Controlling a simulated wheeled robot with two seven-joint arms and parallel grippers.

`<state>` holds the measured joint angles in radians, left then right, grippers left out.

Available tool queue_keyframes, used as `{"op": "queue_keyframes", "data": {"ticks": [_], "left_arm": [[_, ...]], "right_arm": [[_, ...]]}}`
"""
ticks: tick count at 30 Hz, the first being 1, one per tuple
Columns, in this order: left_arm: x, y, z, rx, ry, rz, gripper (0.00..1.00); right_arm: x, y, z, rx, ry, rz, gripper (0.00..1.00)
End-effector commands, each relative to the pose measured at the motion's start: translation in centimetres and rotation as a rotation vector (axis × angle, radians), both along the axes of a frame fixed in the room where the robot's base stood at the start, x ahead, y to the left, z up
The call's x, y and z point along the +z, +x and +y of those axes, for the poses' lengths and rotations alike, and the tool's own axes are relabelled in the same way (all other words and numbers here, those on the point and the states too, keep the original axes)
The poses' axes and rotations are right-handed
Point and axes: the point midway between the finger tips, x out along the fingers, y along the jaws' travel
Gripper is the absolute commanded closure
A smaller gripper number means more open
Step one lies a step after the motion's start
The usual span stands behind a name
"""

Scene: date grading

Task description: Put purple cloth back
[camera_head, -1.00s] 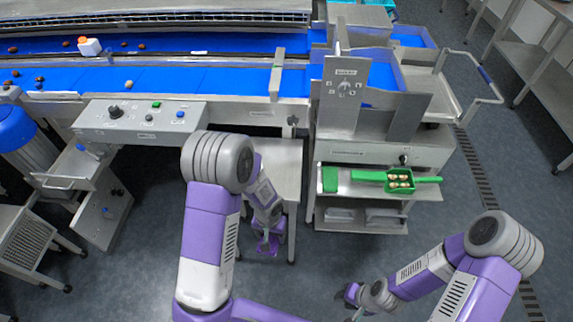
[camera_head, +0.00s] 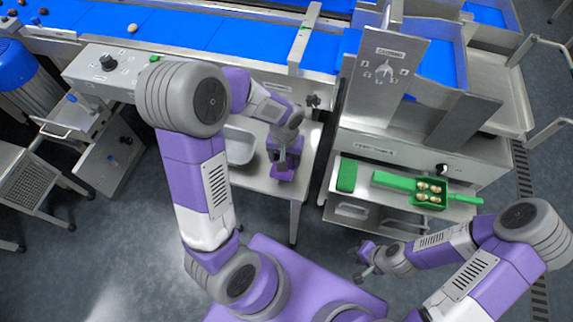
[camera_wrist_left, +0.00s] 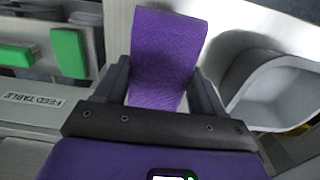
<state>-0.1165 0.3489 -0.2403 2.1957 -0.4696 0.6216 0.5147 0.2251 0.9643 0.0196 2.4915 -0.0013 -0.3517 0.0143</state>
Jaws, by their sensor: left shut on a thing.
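The purple cloth (camera_wrist_left: 168,55) fills the space between the two fingers of my left gripper (camera_wrist_left: 162,88) in the left wrist view, and its free end reaches out past them. In the head view the cloth (camera_head: 284,171) hangs below my left gripper (camera_head: 287,150), over the small steel side table (camera_head: 308,160). I cannot tell whether its lower edge touches the tabletop. My right gripper (camera_head: 362,262) is low at the right, away from the cloth, with its fingers apart and nothing between them.
A pale tub (camera_head: 240,147) stands on the side table, left of the cloth. To the right, a shelf (camera_head: 400,207) holds a green block (camera_head: 347,175) and a green tray (camera_head: 429,203) with several dates. The blue conveyor (camera_head: 185,32) runs behind.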

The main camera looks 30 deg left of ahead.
Motion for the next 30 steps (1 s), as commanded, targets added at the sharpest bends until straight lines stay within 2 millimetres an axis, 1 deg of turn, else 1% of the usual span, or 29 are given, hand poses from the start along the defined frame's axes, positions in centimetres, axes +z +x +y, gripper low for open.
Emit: {"op": "queue_keyframes", "data": {"ticks": [5, 9, 11, 18, 23, 24, 28, 30], "left_arm": [[-1.5, 0.0, 0.0, 0.000, 0.000, 0.000, 0.59], [-3.6, 0.0, 0.0, -0.001, 0.000, 0.001, 0.59], [-4.2, 0.0, 0.0, -0.002, 0.000, 0.001, 0.59], [-4.2, 0.1, 0.0, -0.001, -0.001, -0.002, 0.59], [-4.7, 0.0, 0.0, -0.001, -0.001, -0.002, 0.59], [-4.6, 0.0, 0.0, -0.001, -0.001, -0.001, 0.25], [-4.5, 0.0, 0.0, -0.001, -0.001, -0.001, 0.05], [-4.5, 0.0, 0.0, -0.001, -0.001, -0.001, 0.05]], "right_arm": [[-0.6, 0.0, 0.0, 0.000, 0.000, -0.001, 0.67], [-1.4, 0.0, 0.0, 0.000, 0.000, -0.001, 0.67], [-1.6, 0.0, 0.0, 0.000, 0.000, -0.001, 0.67], [-1.5, 0.0, 0.0, 0.000, 0.000, -0.001, 0.67], [-2.0, 0.0, 0.0, 0.000, 0.000, -0.001, 0.67], [-1.9, 0.0, 0.0, 0.000, 0.000, -0.001, 0.67], [-1.8, 0.0, 0.0, 0.000, 0.000, -0.001, 0.67], [-1.8, 0.0, 0.0, 0.000, 0.000, -0.001, 0.67]]}}
